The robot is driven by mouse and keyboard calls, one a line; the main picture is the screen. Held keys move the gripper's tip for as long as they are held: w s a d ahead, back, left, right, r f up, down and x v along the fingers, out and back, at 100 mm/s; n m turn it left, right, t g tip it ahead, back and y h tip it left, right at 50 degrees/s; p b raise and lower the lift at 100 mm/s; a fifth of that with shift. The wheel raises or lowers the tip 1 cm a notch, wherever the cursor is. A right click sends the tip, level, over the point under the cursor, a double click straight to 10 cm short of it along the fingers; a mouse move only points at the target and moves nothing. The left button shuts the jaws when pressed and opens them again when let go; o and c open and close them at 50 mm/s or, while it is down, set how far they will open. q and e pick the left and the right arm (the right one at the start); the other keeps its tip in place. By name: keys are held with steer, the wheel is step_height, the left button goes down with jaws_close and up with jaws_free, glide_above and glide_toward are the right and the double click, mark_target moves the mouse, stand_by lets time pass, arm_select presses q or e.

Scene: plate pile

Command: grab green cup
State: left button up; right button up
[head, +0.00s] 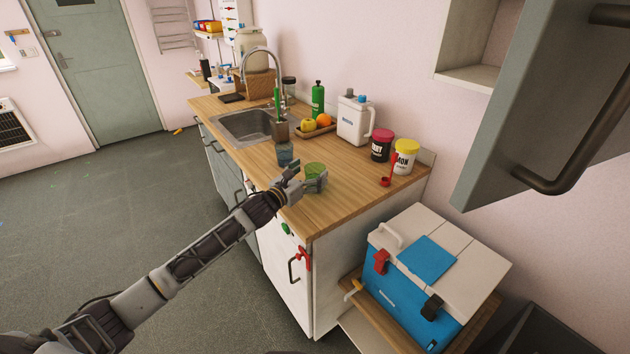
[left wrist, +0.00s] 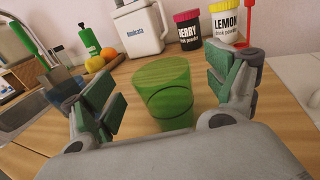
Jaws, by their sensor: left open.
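The green cup (head: 315,170) is translucent and stands upright on the wooden counter (head: 345,190), near its front edge. In the left wrist view the green cup (left wrist: 165,92) stands between the two green-padded fingers of my left gripper (left wrist: 168,95), with a visible gap on each side. My left gripper (head: 305,182) is open at the cup and partly hides it in the head view. My right gripper does not show.
A blue cup (head: 284,154) stands just left of the green cup. Behind are a white jug (head: 354,121), a fruit tray (head: 316,130), and berry (head: 381,146) and lemon (head: 405,156) tubs. The sink (head: 245,123) lies farther left. A blue cooler (head: 420,275) stands below right.

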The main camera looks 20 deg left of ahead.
mark_target(315, 168)
arm_select(q)
steer(key=shift+x, duration=1.35)
steer(key=shift+w, duration=0.15)
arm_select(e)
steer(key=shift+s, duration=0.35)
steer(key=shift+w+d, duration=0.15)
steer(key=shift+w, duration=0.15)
